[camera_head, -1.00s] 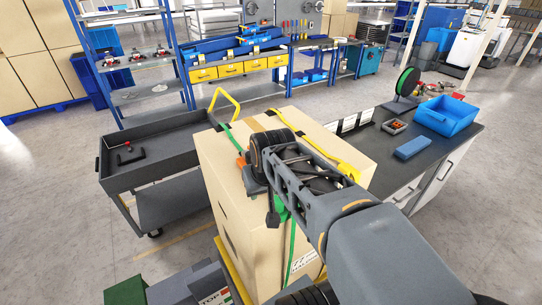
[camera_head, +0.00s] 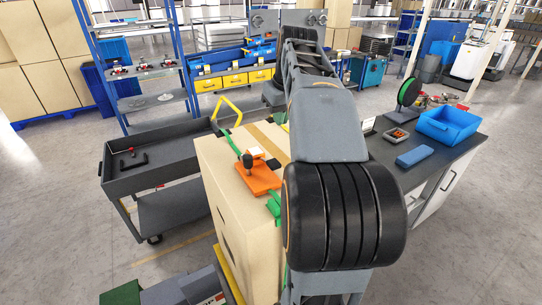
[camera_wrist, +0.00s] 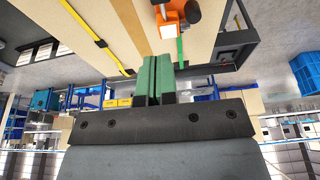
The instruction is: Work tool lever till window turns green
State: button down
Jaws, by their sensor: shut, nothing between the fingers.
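The orange strap tool (camera_head: 258,178) sits on the top of a tall cardboard box (camera_head: 225,160), at the green strap (camera_head: 228,140). Its lever has a black knob (camera_head: 248,161), which stands up from the orange body. A small pale window beside it looks white, not green. In the wrist view the orange tool (camera_wrist: 178,20) is at the top edge, partly cut off, with the green strap running down from it. My gripper (camera_wrist: 158,60) has green fingers, closed together and empty, apart from the tool. In the head view my arm hides the gripper.
A dark grey cart (camera_head: 180,150) stands left of the box. A dark workbench with a blue bin (camera_head: 448,122) is to the right. Blue shelving and a tool bench stand behind.

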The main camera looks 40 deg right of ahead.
jog(key=shift+a, duration=0.1)
jog(key=p, duration=0.1)
send_over(273, 160)
jog(key=s, duration=0.1)
notch_tip(273, 160, down, 12)
jog(key=shift+a+r, duration=0.15)
jog(key=shift+f, duration=1)
